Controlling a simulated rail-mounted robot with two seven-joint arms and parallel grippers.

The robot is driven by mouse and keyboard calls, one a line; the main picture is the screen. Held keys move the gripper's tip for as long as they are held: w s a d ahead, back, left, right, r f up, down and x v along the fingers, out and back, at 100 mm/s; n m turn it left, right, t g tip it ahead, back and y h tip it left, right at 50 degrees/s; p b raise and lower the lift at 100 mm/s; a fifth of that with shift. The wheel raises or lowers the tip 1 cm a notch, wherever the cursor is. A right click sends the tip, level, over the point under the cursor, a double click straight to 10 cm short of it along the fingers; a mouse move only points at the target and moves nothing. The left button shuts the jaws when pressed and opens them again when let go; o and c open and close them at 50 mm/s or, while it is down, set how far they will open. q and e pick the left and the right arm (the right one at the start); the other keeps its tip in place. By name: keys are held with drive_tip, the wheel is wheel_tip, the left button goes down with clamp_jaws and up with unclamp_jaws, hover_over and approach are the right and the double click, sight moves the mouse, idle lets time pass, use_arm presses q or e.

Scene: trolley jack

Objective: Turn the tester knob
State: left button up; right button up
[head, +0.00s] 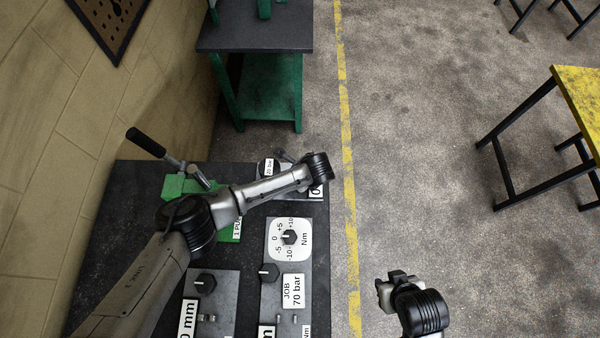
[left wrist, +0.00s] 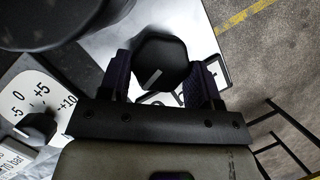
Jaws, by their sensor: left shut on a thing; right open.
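A black faceted knob (left wrist: 162,62) with a pale pointer line sits on a bright metal plate in the left wrist view. My left gripper (left wrist: 161,78) has one finger on each side of it and is shut on it. In the head view my left wrist covers this knob, at the far right part of the bench. A second black knob (head: 289,237) sits on a white Nm dial (head: 303,252) closer to me; it also shows in the left wrist view (left wrist: 38,127). My right gripper (head: 392,285) is open over the floor, right of the bench.
The dark bench (head: 135,185) carries a green device (head: 175,187) with a black-handled lever, and panels with more knobs, one (head: 268,272) beside a JOB 70 bar label. A green-framed table (head: 255,37) stands behind. A yellow-topped table (head: 580,100) stands right. Floor between is clear.

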use_arm(q)
drive_tip(key=shift+m, duration=0.3)
drive_tip(key=o, duration=0.9)
drive_tip(key=v, duration=1.4)
drive_tip(key=shift+s+a+f, duration=0.1)
drive_tip(key=shift+s, duration=0.05)
